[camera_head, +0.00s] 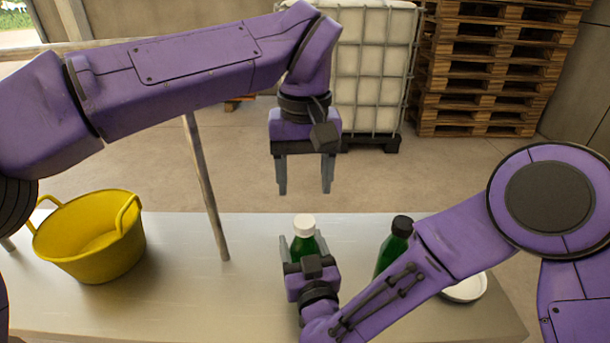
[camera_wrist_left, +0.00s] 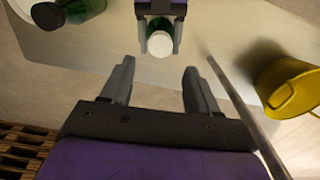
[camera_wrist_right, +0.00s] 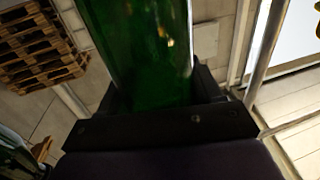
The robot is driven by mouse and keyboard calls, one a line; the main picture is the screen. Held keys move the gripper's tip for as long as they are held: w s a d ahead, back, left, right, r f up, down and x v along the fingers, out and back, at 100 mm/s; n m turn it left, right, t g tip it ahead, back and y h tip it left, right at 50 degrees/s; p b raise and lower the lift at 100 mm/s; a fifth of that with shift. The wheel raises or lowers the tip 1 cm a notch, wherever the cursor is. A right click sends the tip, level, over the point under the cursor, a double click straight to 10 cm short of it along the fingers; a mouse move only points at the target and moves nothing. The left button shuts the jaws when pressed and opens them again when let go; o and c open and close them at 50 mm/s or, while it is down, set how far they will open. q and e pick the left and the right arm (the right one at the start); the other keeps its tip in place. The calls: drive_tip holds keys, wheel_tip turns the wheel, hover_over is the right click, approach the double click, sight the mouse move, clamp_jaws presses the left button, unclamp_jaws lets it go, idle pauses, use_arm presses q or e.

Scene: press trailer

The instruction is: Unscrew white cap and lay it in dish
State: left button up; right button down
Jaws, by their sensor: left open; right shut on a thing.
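A green bottle (camera_head: 303,248) with a white cap (camera_head: 304,225) stands on the table. My right gripper (camera_head: 302,252) is shut around its body; the green glass (camera_wrist_right: 145,50) fills the right wrist view. My left gripper (camera_head: 305,188) is open and empty, pointing down above the white cap, with a gap between. In the left wrist view the white cap (camera_wrist_left: 160,44) shows beyond the open fingers (camera_wrist_left: 158,85). A white dish (camera_head: 466,289) lies on the table at the right, partly hidden behind my right arm.
A second green bottle with a black cap (camera_head: 402,226) stands right of the held one, partly behind my right arm. A yellow tub (camera_head: 92,238) stands on the table (camera_head: 190,290) at the left. A thin upright post (camera_head: 205,188) rises near it.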

sight(304, 221)
use_arm(q)
drive_tip(key=shift+f+m, duration=0.15)
drive_tip(key=shift+m, duration=0.15)
wheel_tip(304, 221, down, 8)
drive_tip(key=shift+r, duration=0.1)
drive_tip(key=c, duration=1.1)
drive_tip(key=n, duration=0.6)
drive_tip(key=shift+n, duration=0.3)
drive_tip(key=n, duration=0.5)
drive_tip(key=shift+n, duration=0.4)
drive_tip(key=n, duration=0.9)
drive_tip(key=shift+r, duration=0.1)
drive_tip(key=n, duration=0.6)
drive_tip(key=shift+n, duration=0.3)
drive_tip(key=n, duration=1.2)
drive_tip(key=shift+o, duration=0.2)
drive_tip(key=n, duration=0.6)
drive_tip(key=shift+n, duration=0.4)
drive_tip(key=n, duration=0.7)
